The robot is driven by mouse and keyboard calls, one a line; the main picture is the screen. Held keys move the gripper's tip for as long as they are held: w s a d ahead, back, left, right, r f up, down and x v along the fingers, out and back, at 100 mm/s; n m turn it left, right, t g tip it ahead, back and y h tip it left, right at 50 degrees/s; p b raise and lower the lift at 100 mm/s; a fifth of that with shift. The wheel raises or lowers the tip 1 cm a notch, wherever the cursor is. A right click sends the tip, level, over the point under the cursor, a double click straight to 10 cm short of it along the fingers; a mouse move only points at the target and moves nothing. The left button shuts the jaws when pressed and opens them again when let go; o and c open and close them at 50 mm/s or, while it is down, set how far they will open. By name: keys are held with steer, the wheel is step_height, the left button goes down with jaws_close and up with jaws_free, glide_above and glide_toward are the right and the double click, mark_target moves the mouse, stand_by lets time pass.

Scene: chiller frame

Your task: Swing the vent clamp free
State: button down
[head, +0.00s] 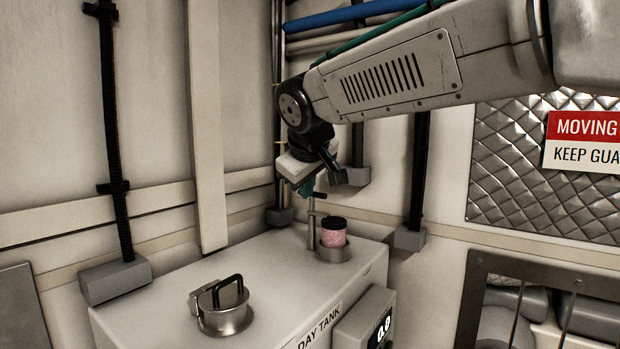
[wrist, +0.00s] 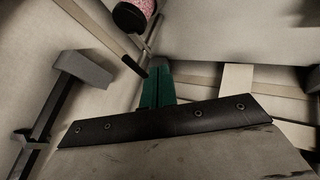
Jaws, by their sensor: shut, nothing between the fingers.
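A thin metal post with a black-tipped crossbar, likely the vent clamp (head: 311,226), stands on the day tank (head: 262,262) beside a pink, black-capped cylinder (head: 333,238) in a metal collar. My gripper (head: 307,190) is shut and empty, with green fingers pointing down at the crossbar's height. In the wrist view the closed fingers (wrist: 159,68) are close beside the bar's black tip (wrist: 133,66); I cannot tell whether they touch. The pink cylinder (wrist: 144,5) shows at the top edge there. The clamp's hold on the cylinder is not clear.
A metal filler cap with a black handle (head: 225,308) sits at the tank's near left. A display box (head: 367,322) is on its front side. Pipes (head: 335,14) run along the wall behind my arm. The tank top between cap and post is clear.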

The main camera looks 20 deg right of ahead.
mark_target(313, 202)
steer(key=w+d+f, duration=0.3)
steer(key=w+d, duration=0.1)
steer(key=w, duration=0.1)
steer(key=shift+w, duration=0.2)
steer(key=shift+d, duration=0.2)
